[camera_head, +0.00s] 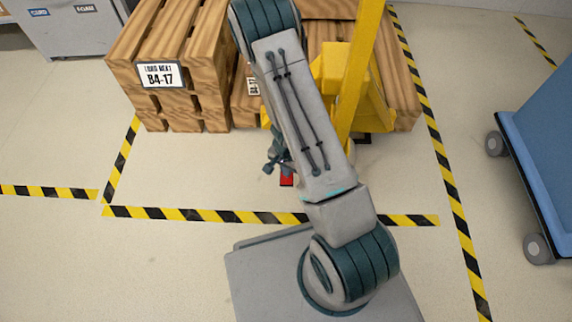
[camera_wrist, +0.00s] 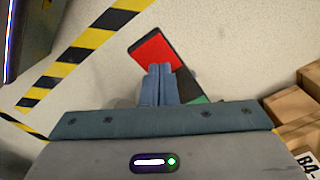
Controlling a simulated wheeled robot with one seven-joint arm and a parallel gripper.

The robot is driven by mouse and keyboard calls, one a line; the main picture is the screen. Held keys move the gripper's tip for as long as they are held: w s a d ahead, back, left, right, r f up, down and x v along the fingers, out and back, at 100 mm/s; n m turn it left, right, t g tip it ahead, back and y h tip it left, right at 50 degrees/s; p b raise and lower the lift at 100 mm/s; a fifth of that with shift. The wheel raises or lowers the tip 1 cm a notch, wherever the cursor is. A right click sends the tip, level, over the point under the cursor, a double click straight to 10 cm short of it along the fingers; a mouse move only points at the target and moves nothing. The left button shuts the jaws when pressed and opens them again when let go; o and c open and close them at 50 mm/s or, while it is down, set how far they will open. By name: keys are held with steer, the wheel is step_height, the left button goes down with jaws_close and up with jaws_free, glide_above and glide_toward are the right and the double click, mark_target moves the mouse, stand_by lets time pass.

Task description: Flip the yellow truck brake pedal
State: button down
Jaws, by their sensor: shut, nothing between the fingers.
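The yellow pallet truck (camera_head: 331,85) stands among the wooden pallets, partly hidden behind my arm. Its brake pedal shows as a small red pad (camera_head: 287,181) low at the truck's near side, beside my gripper (camera_head: 276,165). In the wrist view the red pedal pad (camera_wrist: 155,52) lies tilted just beyond my fingertips (camera_wrist: 160,68). A dark part and a bit of green (camera_wrist: 201,99) show behind the fingers to the right. The fingers are shut together with nothing between them. They overlap the pad's lower edge in the picture; I cannot tell whether they touch it.
Stacked wooden pallets (camera_head: 180,60) with a B4-17 sign stand at the left of the truck. Black-and-yellow floor tape (camera_head: 210,215) bounds the bay. A blue cart (camera_head: 545,140) stands at the right and a grey cabinet (camera_head: 75,30) at the back left. Floor at the left is clear.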

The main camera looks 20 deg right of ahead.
steer(key=shift+f+b, duration=0.85)
stand_by(0.3)
steer(key=shift+r+p, duration=3.1)
steer(key=shift+r, duration=0.45)
steer(key=w+a+r+n+t+y+p, duration=0.1)
steer(key=a+r+n+y+p, duration=0.15)
steer(key=r+p, duration=1.05)
steer(key=a+r+n+t+y+p, duration=0.1)
steer(key=a+r+n+p, duration=0.15)
steer(key=r, duration=2.05)
steer(key=s+d+r+n+h+p, duration=0.1)
steer(key=s+r+p, duration=0.4)
steer(key=r, duration=0.7)
steer(key=s+d+r+n+h+p, duration=0.1)
steer(key=s+d+r+n+p, duration=0.1)
steer(key=s+r+p, duration=0.3)
steer(key=s+d+r+n+h+p, duration=0.1)
steer(key=s+r+p, duration=0.3)
steer(key=r+p, duration=0.5)
step_height(320, 180, up, 11)
steer(key=shift+s+d+f+t, duration=0.15)
steer(key=shift+s+d+t, duration=0.25)
